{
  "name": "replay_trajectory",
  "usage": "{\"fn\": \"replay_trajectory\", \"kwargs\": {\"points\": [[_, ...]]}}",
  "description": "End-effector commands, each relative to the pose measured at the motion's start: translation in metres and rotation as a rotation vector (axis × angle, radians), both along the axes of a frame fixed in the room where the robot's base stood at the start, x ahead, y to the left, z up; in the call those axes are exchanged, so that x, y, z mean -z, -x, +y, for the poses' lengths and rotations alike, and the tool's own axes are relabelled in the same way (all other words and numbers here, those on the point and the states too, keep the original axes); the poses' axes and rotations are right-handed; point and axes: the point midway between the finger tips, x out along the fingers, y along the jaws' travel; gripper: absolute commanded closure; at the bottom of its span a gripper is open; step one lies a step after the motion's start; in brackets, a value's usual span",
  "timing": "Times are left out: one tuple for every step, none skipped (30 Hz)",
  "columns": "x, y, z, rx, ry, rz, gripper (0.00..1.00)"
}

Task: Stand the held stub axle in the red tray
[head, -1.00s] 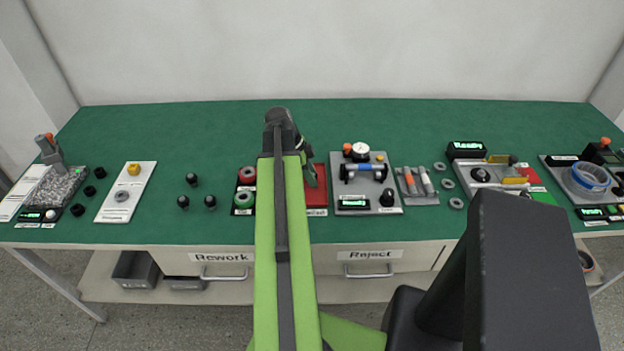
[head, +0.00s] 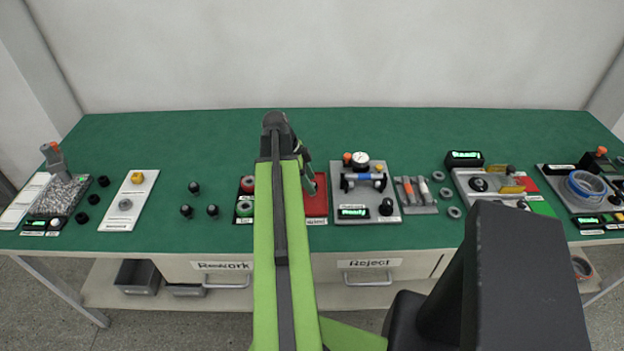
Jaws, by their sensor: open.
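The red tray (head: 317,205) lies on the green bench mat, just right of my green arm, which covers its left side. My gripper (head: 308,178) is over the tray's back left part, mostly hidden behind the end of the arm. Only a dark finger shows clearly, and the gripper is open. I cannot make out a stub axle in the gripper or in the visible part of the tray. Any axle there is hidden by my arm or too small to tell.
A gauge fixture (head: 349,213) stands close right of the tray. Several small black parts (head: 186,211) stand further left. The mat behind the tray is clear.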

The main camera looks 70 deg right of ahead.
Motion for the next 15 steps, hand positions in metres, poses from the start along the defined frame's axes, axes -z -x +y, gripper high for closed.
{"fn": "replay_trajectory", "kwargs": {"points": [[-0.021, -0.004, 0.001, -0.001, 0.0, 0.0, 0.48], [-0.027, -0.007, 0.002, -0.001, 0.001, 0.0, 0.48], [-0.036, -0.01, 0.004, -0.002, 0.0, 0.0, 0.48], [-0.043, -0.013, 0.004, -0.002, 0.0, 0.0, 0.48], [-0.05, -0.015, 0.005, -0.002, 0.0, 0.0, 0.48], [-0.059, -0.018, 0.007, -0.002, 0.0, 0.0, 0.48], [-0.066, -0.021, 0.008, -0.002, 0.0, 0.0, 0.48], [-0.072, -0.024, 0.009, -0.002, 0.0, 0.0, 0.48], [-0.078, -0.027, 0.01, -0.003, 0.001, 0.0, 0.48], [-0.082, -0.029, 0.011, -0.002, 0.0, 0.0, 0.48], [-0.085, -0.03, 0.011, -0.002, 0.0, 0.0, 0.48], [-0.088, -0.032, 0.012, -0.001, 0.001, 0.0, 0.48], [-0.089, -0.033, 0.013, -0.001, 0.001, 0.0, 0.48], [-0.09, -0.034, 0.013, -0.001, 0.001, 0.0, 0.48], [-0.09, -0.034, 0.013, -0.001, 0.0, 0.0, 0.48]]}}
